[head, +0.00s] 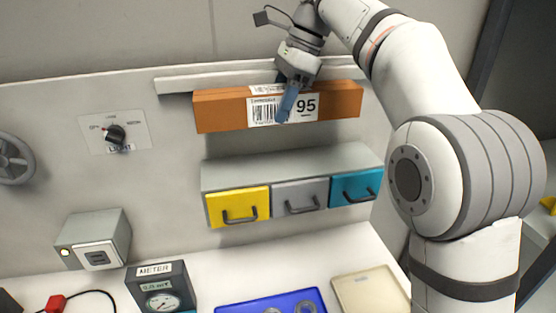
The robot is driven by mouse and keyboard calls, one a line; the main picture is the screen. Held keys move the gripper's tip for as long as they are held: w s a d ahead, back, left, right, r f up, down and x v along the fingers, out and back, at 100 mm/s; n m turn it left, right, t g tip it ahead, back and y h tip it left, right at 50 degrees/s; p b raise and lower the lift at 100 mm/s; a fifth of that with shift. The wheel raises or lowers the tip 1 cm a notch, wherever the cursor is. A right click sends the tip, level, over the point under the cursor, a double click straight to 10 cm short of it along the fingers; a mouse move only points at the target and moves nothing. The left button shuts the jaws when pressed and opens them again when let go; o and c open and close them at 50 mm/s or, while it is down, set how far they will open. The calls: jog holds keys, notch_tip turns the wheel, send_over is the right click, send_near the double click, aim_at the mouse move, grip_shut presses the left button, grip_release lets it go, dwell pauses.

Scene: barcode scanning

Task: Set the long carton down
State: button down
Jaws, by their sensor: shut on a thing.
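The long carton (220,116) is an orange-brown box with a white barcode label reading 95 on its front face. It is in the upper middle of the head view, lying lengthwise and close to level. My gripper (287,106) reaches it from above and is shut on it near the middle, with one blue finger in front of the label. The other finger is hidden behind the carton. A pale shelf (180,84) on the wall shows just above and behind the carton. I cannot tell whether the carton touches it.
Below the carton is a cabinet with yellow (232,204), grey (298,194) and teal (350,187) drawers. On the white counter (215,275) are a gauge box (162,295), a blue tray (245,308) and a beige tray (370,291). A knob panel (135,118) is left.

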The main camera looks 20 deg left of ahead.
notch_tip(320, 180, down, 10)
jog(key=shift+f+b, duration=0.25)
jog(key=shift+b, duration=0.45)
jog(key=c, duration=0.8)
grip_release()
jog(key=shift+f, duration=0.2)
jog(key=shift+o, duration=0.2)
